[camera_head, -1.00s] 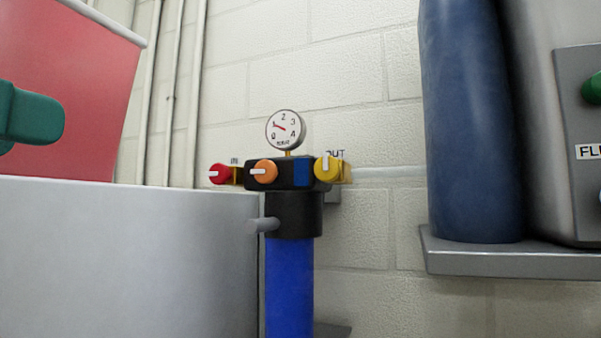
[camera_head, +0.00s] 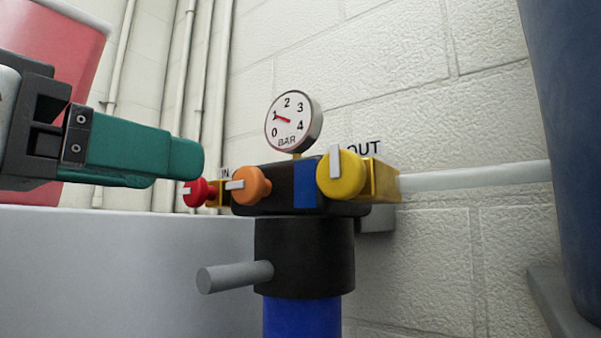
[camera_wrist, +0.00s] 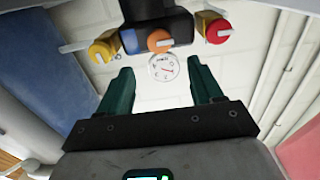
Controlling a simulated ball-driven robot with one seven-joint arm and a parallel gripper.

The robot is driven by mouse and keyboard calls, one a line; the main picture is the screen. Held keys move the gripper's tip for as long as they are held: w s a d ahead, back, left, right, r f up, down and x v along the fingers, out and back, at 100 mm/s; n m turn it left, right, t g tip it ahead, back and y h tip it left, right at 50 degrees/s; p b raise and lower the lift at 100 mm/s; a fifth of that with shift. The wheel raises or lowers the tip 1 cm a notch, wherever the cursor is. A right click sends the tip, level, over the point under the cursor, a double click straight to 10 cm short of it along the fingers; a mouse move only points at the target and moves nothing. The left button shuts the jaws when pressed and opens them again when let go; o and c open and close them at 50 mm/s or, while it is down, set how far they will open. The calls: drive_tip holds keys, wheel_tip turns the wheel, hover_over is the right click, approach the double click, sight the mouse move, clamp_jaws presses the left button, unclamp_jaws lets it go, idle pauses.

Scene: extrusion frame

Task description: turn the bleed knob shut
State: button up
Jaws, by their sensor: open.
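A dark filter head (camera_head: 280,186) carries a red knob (camera_head: 196,192) at IN, an orange knob (camera_head: 250,186) in the middle and a yellow knob (camera_head: 341,174) at OUT. No label marks a bleed knob. The pointer bars on red and orange lie sideways; yellow's stands upright. My gripper (camera_head: 196,158) comes in from the left, its green fingers above and in front of the red knob. In the wrist view the fingers of my gripper (camera_wrist: 158,72) are spread and empty. The orange knob (camera_wrist: 159,40) lies beyond the gap between them, apart from both.
A round gauge (camera_head: 293,122) reads about 1 bar. A grey stub (camera_head: 232,276) sticks out below the head. A grey surface (camera_head: 110,265) fills the lower left. A pipe (camera_head: 470,176) runs right to a blue cylinder (camera_head: 572,150).

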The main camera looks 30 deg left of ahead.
sight(243, 181)
drive_tip(key=w, duration=0.2)
drive_tip(key=w+p, duration=0.1)
drive_tip(key=w, duration=0.2)
drive_tip(key=w+p, duration=0.1)
drive_tip(key=w, duration=0.2)
drive_tip(key=shift+w+d, duration=0.15)
drive_tip(key=shift+d, duration=0.15)
drive_tip(key=shift+c, duration=0.2)
drive_tip(key=c, duration=1)
drive_tip(key=shift+o, duration=0.2)
